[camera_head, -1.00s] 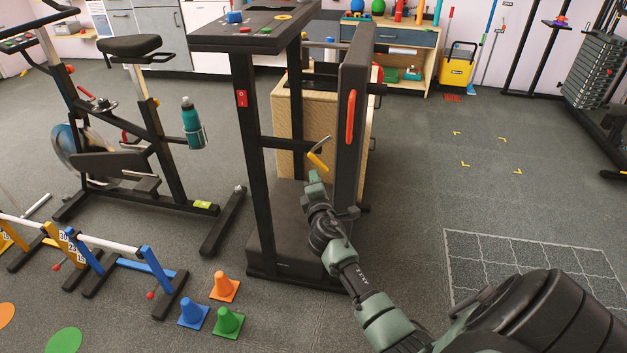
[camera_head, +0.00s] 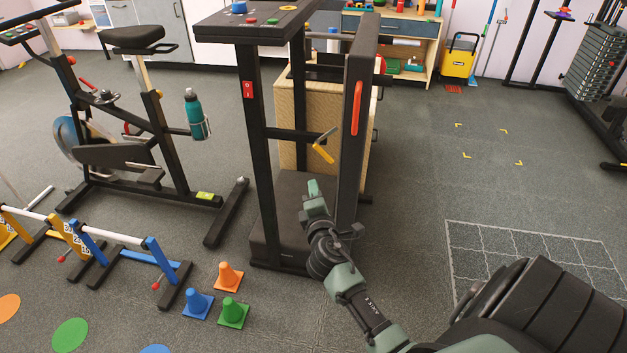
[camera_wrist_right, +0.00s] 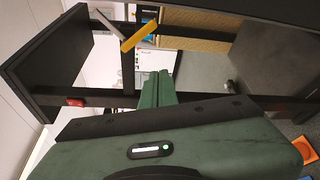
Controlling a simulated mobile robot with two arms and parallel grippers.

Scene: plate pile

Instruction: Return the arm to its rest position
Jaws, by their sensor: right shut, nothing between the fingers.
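My right arm comes in from the lower right in the head view. Its gripper (camera_head: 314,188) is shut and empty, in front of a black exercise machine with a console, low over its dark base (camera_head: 275,252). In the right wrist view the two green fingers (camera_wrist_right: 156,88) lie together with nothing between them. A yellow-handled lever (camera_head: 323,153) on the machine is just beyond the fingertips, with a visible gap. The lever also shows in the right wrist view (camera_wrist_right: 139,36). My left gripper is not in view.
The machine's black upright panel with a red handle (camera_head: 356,107) stands close beside my right gripper. An exercise bike (camera_head: 120,130) with a teal bottle (camera_head: 195,112) is on the left. Small cones (camera_head: 233,311) and low hurdles stand on the floor. The floor at right is open.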

